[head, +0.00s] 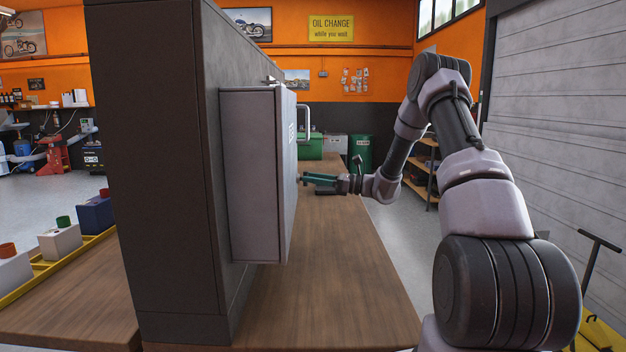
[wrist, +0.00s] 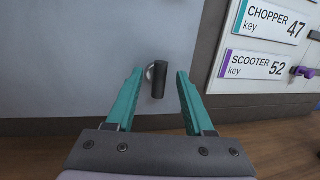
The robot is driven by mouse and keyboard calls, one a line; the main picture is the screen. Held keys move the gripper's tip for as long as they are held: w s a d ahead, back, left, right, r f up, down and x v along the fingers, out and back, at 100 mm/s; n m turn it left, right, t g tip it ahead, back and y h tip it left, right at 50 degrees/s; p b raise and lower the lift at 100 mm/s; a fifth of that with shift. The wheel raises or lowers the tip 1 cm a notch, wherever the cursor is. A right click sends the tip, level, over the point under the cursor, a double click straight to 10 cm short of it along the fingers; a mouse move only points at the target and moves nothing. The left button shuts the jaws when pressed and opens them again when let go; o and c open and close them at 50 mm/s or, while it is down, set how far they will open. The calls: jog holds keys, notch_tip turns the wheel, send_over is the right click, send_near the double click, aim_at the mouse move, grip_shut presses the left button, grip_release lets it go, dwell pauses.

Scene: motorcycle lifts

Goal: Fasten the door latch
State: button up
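A grey cabinet (head: 252,170) is fixed to the side of a dark panel, and its door (head: 290,170) faces right with a pale handle (head: 304,122). In the wrist view the grey door surface (wrist: 90,60) carries a dark latch knob (wrist: 159,79), its long side upright, on a small round metal base. My gripper (head: 306,178) reaches toward the door's face from the right. In the wrist view my gripper (wrist: 157,75) has its two green fingers apart, one on each side of the latch, with gaps visible on both sides.
Right of the door, the wrist view shows white key labels, Chopper 47 (wrist: 270,20) and Scooter 52 (wrist: 255,65), with a purple key (wrist: 304,72) on a hook. A wooden bench top (head: 330,270) lies below. Green bins (head: 360,152) stand farther back.

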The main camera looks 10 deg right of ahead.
jog(key=v, duration=1.1)
jog(key=shift+a+r, duration=0.1)
jog(key=s+a+r+n+g+h, duration=0.3)
jog(key=s+a+r+n+h, duration=0.15)
jog(key=s, duration=0.45)
jog(key=s+a+r+n+g+h, duration=0.3)
jog(key=s+a+r+n, duration=0.25)
jog(key=s, duration=0.35)
jog(key=s+d+r+n+t+h, duration=0.2)
jog(key=s+r+n+t+h, duration=0.1)
jog(key=s, duration=0.6)
jog(key=s+d+r+n+t+h, duration=0.3)
jog(key=s+r+n+h, duration=0.1)
jog(key=s, duration=0.5)
jog(key=shift+s+d+n+h, duration=0.2)
jog(key=shift+d+n+h, duration=0.1)
jog(key=shift+n+h, duration=0.35)
